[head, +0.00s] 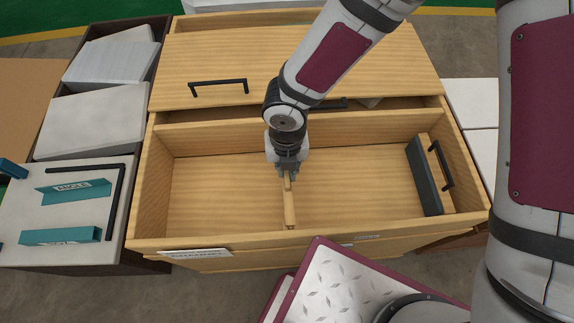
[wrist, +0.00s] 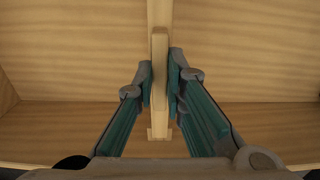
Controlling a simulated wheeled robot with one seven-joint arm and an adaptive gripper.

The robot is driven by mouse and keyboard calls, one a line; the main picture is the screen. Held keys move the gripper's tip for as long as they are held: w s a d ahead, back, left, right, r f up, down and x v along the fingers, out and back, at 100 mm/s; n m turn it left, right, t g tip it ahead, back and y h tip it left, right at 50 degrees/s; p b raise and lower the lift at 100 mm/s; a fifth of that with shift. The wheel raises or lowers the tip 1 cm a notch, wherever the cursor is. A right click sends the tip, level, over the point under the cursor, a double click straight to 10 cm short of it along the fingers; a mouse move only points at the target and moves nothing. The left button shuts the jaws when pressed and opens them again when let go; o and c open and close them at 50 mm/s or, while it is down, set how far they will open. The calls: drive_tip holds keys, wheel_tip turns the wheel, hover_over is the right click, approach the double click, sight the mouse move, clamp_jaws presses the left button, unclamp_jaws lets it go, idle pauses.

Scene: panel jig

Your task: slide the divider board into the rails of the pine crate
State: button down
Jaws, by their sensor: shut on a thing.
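The pine crate (head: 185,243) is a wide, light wooden box with an open front compartment. My gripper (head: 287,174) reaches down into the middle of it. It is shut on the divider board (head: 290,206), a thin pale board standing on edge across the compartment. In the wrist view the board (wrist: 160,75) runs straight between the two teal-padded fingertips (wrist: 160,85). Its ends line up with wooden strips that look like rails, one at the top (wrist: 159,12) and one at the bottom (wrist: 158,134). I cannot tell how deep the board sits in them.
A dark-faced block with a black handle (head: 424,178) stands inside the crate at the right. A wooden panel with a black handle (head: 218,88) covers the crate's back part. At left, a side table (head: 40,255) holds teal angle pieces (head: 75,190). Both crate bays beside the board look otherwise clear.

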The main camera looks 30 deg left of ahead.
drive_tip(key=c, duration=1.6)
unclamp_jaws()
drive_tip(key=shift+o, duration=0.2)
wheel_tip(320, 180, up, 12)
drive_tip(key=w+d+r+m+t+h+p, duration=0.1)
drive_tip(key=w+d+r+m+p, duration=0.15)
drive_tip(key=d+r+m, duration=0.8)
drive_tip(key=w+d+r+m+t+h+p, duration=0.1)
drive_tip(key=w+d+r+m+h+p, duration=0.15)
drive_tip(key=d+r+m, duration=0.85)
drive_tip(key=s+d+r+m+t+y+p, duration=0.1)
drive_tip(key=s+d+r+m+p, duration=0.2)
drive_tip(key=s+d+r+m, duration=0.3)
drive_tip(key=s+d+r+m+t+y+p, duration=0.1)
drive_tip(key=s+d+r+m, duration=0.5)
drive_tip(key=m, duration=0.9)
drive_tip(key=shift+s+d+y+p, duration=0.6)
drive_tip(key=shift+s+y+p, duration=0.25)
drive_tip(key=shift+p, duration=0.3)
